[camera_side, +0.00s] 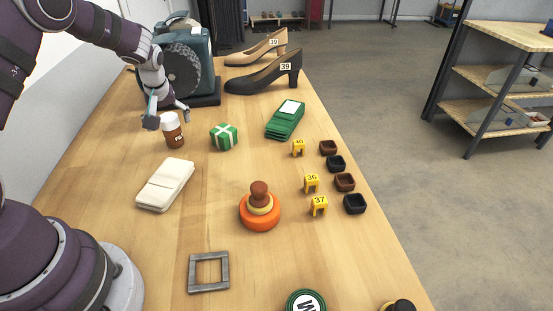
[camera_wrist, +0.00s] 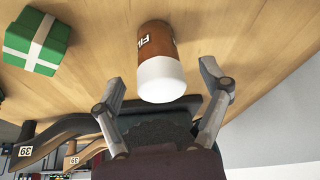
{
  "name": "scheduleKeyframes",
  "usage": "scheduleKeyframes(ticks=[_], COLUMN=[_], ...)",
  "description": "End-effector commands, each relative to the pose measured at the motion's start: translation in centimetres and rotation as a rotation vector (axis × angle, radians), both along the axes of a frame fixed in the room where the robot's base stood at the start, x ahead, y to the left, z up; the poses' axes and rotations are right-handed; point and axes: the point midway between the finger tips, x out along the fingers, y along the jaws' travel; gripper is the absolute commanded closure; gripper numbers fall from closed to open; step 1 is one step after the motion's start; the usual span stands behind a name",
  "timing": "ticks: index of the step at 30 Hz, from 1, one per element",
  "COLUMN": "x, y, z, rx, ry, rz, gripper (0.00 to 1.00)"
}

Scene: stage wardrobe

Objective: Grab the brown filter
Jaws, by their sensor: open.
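The brown filter is a small brown canister (camera_side: 173,136) with a white lid and white lettering. It stands upright on the wooden table, near the back left in the side view. In the wrist view the brown filter (camera_wrist: 158,52) is just beyond the fingertips, its white lid toward my gripper. My gripper (camera_side: 168,113) is open, with its fingers spread near the lid. In the wrist view my gripper (camera_wrist: 165,92) shows a finger on each side of the lid, apart from it, with nothing held.
A green box with white ribbon (camera_side: 224,136) stands right of the filter, and a cream folded pad (camera_side: 165,185) lies in front. A dark teal machine (camera_side: 188,65) stands behind. Two heeled shoes (camera_side: 267,76) are at the back. Clear table lies around the orange stamp-like piece (camera_side: 260,214).

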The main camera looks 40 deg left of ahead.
Motion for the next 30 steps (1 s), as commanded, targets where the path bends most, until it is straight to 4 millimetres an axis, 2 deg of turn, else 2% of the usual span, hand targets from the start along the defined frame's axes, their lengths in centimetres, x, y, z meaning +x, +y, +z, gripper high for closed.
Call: scheduleKeyframes(ticks=[1, 5, 13, 27, 30], x=[0.1, 0.5, 0.7, 0.6, 0.7], y=[0.1, 0.7, 0.9, 0.8, 0.8], z=[-1.1, -2.8, -3.1, -3.1, -3.1], rx=[-0.002, -0.001, 0.000, 0.000, 0.000], ry=[0.004, 0.002, 0.000, 0.000, 0.000], rz=[0.000, -0.001, -0.002, -0.002, -0.002], gripper=[0.23, 0.23, 0.25, 0.86, 0.92])
